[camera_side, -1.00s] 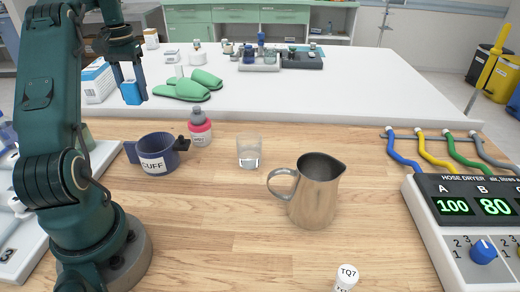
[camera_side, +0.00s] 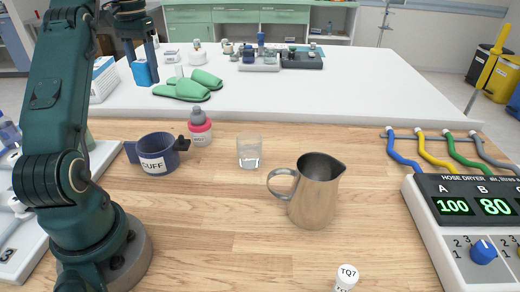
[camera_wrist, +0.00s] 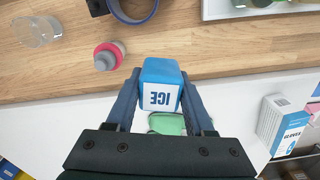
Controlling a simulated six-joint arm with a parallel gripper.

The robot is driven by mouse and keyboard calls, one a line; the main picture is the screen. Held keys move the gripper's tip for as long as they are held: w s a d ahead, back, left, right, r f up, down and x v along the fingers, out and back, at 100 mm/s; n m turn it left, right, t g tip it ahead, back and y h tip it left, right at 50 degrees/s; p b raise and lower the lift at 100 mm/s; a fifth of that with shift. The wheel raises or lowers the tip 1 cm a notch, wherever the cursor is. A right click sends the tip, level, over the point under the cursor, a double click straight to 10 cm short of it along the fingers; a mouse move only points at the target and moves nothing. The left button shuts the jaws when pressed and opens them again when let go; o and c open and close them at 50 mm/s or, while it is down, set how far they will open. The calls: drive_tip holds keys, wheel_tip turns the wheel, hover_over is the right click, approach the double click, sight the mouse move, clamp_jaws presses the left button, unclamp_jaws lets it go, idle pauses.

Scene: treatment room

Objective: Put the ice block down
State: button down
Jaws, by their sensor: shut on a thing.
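The ice block (camera_side: 145,74) is blue with a white face marked ICE, which shows upside down in the wrist view (camera_wrist: 160,88). My gripper (camera_side: 144,67) is shut on the ice block; one finger lies along each side of it in the wrist view (camera_wrist: 160,78). In the side view the block shows at the upper left, over the white table, left of the green slippers. It appears held in the air, but the gap beneath it is hard to judge. The block hides part of a green slipper in the wrist view.

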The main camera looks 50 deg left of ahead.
drive_tip(key=w+d+r+m, duration=0.1)
drive_tip(key=w+d+m, duration=0.2)
drive_tip(key=d+m, duration=0.55)
drive_tip(key=w+d+r+m, duration=0.1)
drive_tip(key=w+d+m, duration=0.25)
drive_tip(key=d, duration=1.05)
drive_tip(key=s+d+f+m, duration=0.3)
drive_tip(key=s+d+m, duration=0.8)
drive_tip(key=d+m, duration=0.3)
drive_tip(key=shift+n, duration=0.8)
drive_tip(key=s+d+f, duration=0.1)
drive_tip(key=d+f, duration=0.2)
drive_tip(key=s+d+f, duration=0.2)
drive_tip(key=d+f, duration=0.2)
drive_tip(key=s+d+f, duration=0.1)
drive_tip(key=d+f, duration=0.3)
drive_tip(key=shift+s+f, duration=0.15)
drive_tip(key=shift+f, duration=0.1)
drive_tip(key=shift+d+f, duration=0.1)
drive_tip(key=shift+f, duration=2)
